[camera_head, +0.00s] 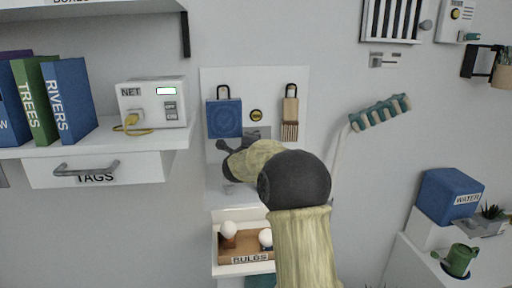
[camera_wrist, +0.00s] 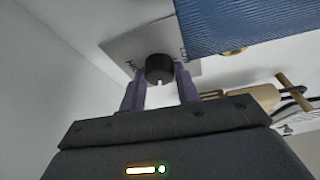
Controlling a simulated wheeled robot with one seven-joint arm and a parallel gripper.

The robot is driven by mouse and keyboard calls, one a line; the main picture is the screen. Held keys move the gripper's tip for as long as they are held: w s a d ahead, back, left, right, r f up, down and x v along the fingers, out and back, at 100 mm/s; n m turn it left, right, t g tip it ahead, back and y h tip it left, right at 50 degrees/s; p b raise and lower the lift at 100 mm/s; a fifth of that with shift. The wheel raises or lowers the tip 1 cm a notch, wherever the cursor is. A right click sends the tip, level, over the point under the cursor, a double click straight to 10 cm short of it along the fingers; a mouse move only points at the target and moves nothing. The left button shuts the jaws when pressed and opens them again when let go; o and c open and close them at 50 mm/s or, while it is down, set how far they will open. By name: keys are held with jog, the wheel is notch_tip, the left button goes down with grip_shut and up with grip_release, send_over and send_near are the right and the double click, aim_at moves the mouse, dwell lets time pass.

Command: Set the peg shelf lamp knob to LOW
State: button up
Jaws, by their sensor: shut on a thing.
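The lamp knob (camera_wrist: 159,67) is a round black dial on a light grey plate (camera_wrist: 128,47), seen in the wrist view. A white mark shows on the knob's lower side, facing my gripper's palm. Partly hidden dark lettering shows on the plate left and right of the knob; I cannot read it. My gripper (camera_wrist: 160,82) has a purple-grey finger on each side of the knob and is shut on it.
A blue notebook (camera_head: 224,118) and a wooden brush (camera_head: 290,117) hang on the panel close to the plate. The notebook (camera_wrist: 245,22) also shows near the fingers. The BULBS box (camera_head: 250,259) is below. The NET box (camera_head: 152,102) stands on a shelf at left.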

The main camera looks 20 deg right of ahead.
jog(key=o, duration=1)
jog(key=shift+c, duration=0.2)
jog(key=shift+r+p, duration=0.1)
jog(key=shift+p, duration=0.2)
